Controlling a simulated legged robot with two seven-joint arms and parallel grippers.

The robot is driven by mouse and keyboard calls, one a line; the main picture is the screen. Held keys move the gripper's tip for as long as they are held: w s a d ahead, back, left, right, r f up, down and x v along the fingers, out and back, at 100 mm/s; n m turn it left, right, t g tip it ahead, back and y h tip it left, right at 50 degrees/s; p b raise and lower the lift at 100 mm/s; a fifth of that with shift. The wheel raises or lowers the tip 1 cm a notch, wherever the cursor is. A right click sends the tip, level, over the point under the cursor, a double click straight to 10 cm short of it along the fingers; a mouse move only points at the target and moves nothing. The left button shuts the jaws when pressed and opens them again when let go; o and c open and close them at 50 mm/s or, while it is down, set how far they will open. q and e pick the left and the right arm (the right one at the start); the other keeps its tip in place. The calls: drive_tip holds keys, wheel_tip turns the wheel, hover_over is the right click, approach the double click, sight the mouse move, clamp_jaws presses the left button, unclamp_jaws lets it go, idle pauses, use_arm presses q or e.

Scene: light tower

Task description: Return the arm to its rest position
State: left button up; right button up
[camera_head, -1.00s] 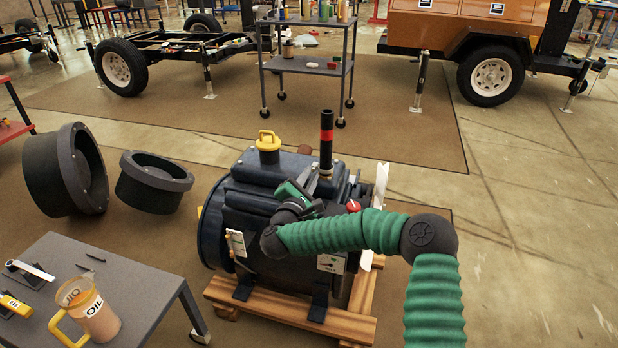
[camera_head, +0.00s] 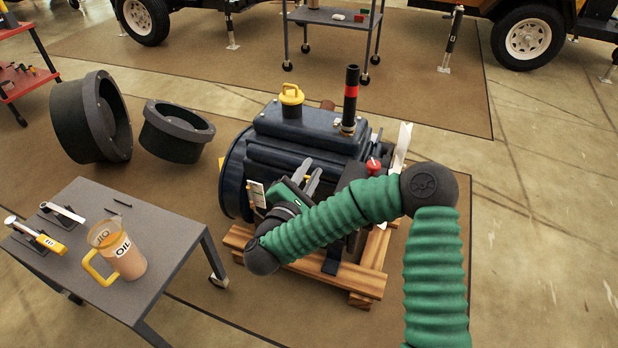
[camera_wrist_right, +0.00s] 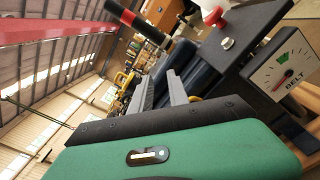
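My right arm (camera_head: 437,270) is green and ribbed and reaches in from the lower right of the head view. Its right gripper (camera_head: 309,175) is in front of the dark blue engine (camera_head: 270,130), with two grey fingers apart and nothing between them. The wrist view also shows the open fingers (camera_wrist_right: 162,88). The engine carries a yellow cap (camera_head: 291,98), a black pipe with a red band (camera_head: 351,95) and a red knob (camera_head: 374,166). The arm hides part of its front. My left gripper is not in view.
The engine sits on a wooden pallet (camera_head: 362,285). At the left, a grey table (camera_head: 165,207) holds an oil jug (camera_head: 125,257) and tools. Two black rings (camera_head: 176,134) lie behind it. A gauge marked BELT (camera_wrist_right: 286,72) is close to the wrist. The floor at the right is clear.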

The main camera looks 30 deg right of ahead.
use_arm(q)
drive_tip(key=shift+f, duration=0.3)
